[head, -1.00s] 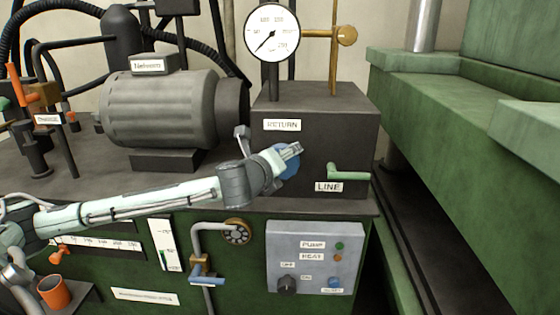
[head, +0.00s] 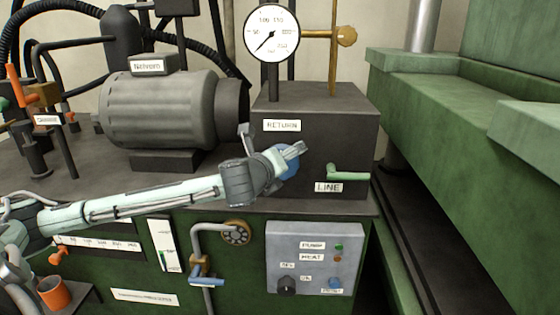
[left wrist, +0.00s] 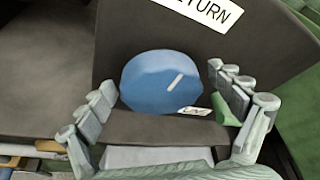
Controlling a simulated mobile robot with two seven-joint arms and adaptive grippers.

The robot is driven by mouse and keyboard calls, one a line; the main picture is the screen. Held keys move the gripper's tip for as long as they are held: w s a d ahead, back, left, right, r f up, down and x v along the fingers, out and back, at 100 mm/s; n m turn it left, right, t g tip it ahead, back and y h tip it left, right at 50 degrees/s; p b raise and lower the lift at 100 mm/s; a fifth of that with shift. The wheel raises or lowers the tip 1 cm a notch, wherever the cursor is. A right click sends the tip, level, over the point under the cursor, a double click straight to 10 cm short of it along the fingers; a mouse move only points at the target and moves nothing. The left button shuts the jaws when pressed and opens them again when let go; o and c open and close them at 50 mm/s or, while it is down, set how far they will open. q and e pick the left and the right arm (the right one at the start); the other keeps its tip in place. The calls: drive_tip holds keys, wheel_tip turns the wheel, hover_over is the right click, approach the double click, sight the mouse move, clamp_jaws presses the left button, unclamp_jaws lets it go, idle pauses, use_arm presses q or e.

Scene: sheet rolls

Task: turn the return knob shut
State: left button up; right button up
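The return knob is a round blue knob (head: 289,166) on the front of a dark block, below the RETURN label (head: 282,125). My left gripper (head: 291,154) is at the knob and partly covers it in the head view. In the left wrist view, the blue knob (left wrist: 158,84) has a white line slanting up to the right. The fingers of my left gripper (left wrist: 163,85) stand open on either side of it, with small gaps visible. Whether they touch it cannot be told. My right gripper is not in view.
A green lever (head: 347,175) sits just right of the knob, above the LINE label (head: 328,187). A pressure gauge (head: 272,33) stands above the block. A grey motor (head: 165,108) is to the left. A control panel (head: 315,258) is below.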

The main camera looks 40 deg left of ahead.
use_arm(q)
drive_tip(key=shift+s, duration=0.15)
drive_tip(key=v, duration=0.7)
idle(0.3)
drive_tip(key=x, duration=0.7)
drive_tip(key=shift+w+f, duration=0.15)
drive_tip(key=shift+w, duration=0.05)
drive_tip(key=shift+n+t, duration=0.3)
drive_tip(key=shift+n, duration=0.2)
